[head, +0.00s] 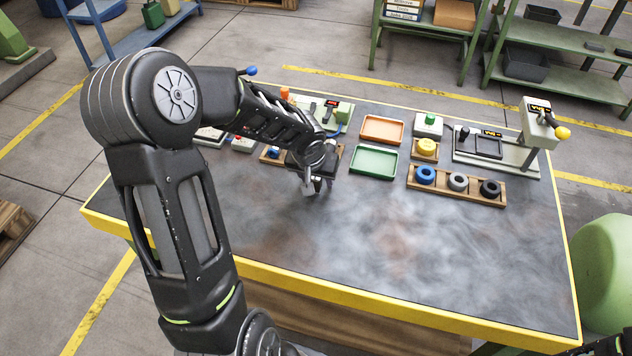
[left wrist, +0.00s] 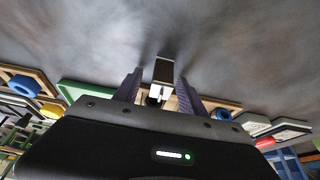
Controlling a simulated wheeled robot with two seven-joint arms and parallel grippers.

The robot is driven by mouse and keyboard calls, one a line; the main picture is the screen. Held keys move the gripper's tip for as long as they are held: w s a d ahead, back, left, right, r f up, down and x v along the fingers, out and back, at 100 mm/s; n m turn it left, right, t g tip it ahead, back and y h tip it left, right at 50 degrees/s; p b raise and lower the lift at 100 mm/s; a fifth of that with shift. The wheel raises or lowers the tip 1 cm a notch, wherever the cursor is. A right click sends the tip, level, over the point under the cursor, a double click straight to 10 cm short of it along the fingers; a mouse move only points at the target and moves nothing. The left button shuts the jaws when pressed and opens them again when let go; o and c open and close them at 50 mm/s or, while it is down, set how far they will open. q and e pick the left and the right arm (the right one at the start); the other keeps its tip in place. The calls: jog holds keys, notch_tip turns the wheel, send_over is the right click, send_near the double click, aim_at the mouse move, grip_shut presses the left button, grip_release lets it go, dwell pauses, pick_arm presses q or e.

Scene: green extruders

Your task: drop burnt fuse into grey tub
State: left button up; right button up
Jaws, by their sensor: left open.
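My left gripper (head: 317,186) is open, low over the table's middle, in front of a wooden board (head: 270,160). In the left wrist view its two fingers (left wrist: 160,88) stand apart. A small block-like piece (left wrist: 163,70), grey with a bright white end, shows between them. I cannot tell whether it is the burnt fuse or whether the fingers touch it. No grey tub can be made out on the table; the arm hides part of the back. My right gripper is not in view.
An orange tray (head: 382,129) and a green tray (head: 374,160) lie right of the gripper. A wooden rack (head: 457,193) holds blue, grey and black rings. A lever press (head: 537,130) stands at the back right. Dark bins (head: 526,65) sit on a far shelf. The table's front is clear.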

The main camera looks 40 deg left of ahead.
pick_arm(q)
jog(key=shift+f, duration=0.1)
jog(key=shift+c, duration=0.4)
grip_shut()
dwell(0.4)
